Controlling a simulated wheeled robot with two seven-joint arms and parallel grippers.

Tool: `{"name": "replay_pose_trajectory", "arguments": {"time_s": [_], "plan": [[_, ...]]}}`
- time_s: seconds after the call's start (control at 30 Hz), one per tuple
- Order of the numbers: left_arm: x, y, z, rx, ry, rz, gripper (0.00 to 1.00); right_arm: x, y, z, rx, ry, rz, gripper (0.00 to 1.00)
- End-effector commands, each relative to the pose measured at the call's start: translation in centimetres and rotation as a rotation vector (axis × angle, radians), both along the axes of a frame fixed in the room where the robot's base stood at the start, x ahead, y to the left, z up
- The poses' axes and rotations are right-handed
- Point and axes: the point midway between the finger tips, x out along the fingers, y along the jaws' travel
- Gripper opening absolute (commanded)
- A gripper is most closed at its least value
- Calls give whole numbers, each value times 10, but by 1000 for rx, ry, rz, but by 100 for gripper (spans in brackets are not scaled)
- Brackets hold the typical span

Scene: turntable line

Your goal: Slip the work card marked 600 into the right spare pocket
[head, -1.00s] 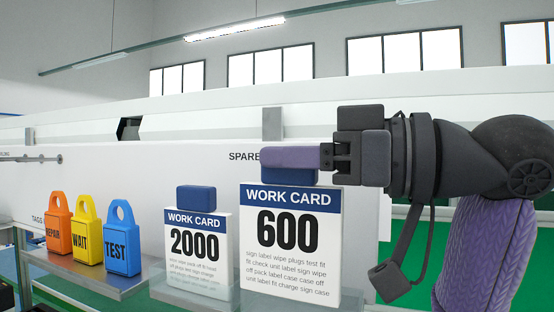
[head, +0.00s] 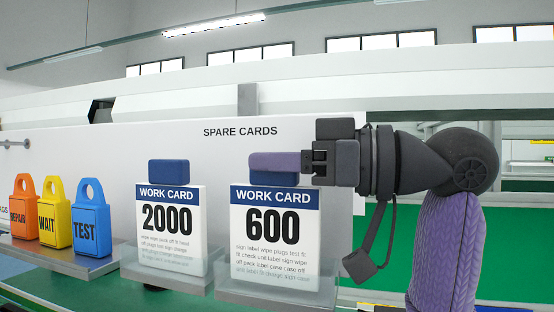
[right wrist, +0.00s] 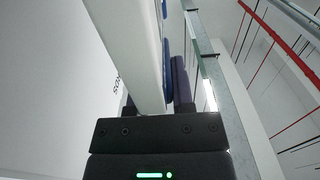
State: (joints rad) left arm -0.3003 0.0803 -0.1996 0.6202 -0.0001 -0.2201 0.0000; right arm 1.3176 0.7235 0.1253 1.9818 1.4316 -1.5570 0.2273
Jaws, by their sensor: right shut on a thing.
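The work card marked 600 (head: 271,225) is white with a blue header and a blue tab on top. It stands upright, its lower edge behind the clear front of the right spare pocket (head: 278,290). My right gripper (head: 285,162) reaches in from the right and is shut on the card's tab; its purple finger covers part of the tab. A work card marked 2000 (head: 170,225) stands in the pocket (head: 165,273) to its left. My left gripper is not in view.
Orange REPAIR (head: 25,215), yellow WAIT (head: 55,220) and blue TEST (head: 90,230) tags stand on a ledge at the left. A white panel (head: 130,145) lettered SPARE CARDS rises behind the cards. The space above the cards is clear.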

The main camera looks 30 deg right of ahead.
Motion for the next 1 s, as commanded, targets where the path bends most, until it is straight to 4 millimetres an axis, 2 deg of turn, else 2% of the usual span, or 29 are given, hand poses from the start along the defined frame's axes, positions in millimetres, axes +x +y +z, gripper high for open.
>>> {"name": "replay_pose_trajectory", "arguments": {"time_s": [0.07,0.1,0.27,0.57,0.8,1.0], "plan": [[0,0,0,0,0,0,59,0,0,0,0,0,0,0],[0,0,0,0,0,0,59,0,0,0,0,0,0,37],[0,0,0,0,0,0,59,0,0,0,0,0,0,70],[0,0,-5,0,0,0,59,-6,-5,-1,0,-1,-3,70],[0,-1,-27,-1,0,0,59,-51,-44,-3,1,-2,-5,70],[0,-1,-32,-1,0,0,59,-74,-63,-1,1,-1,-1,70]]}}
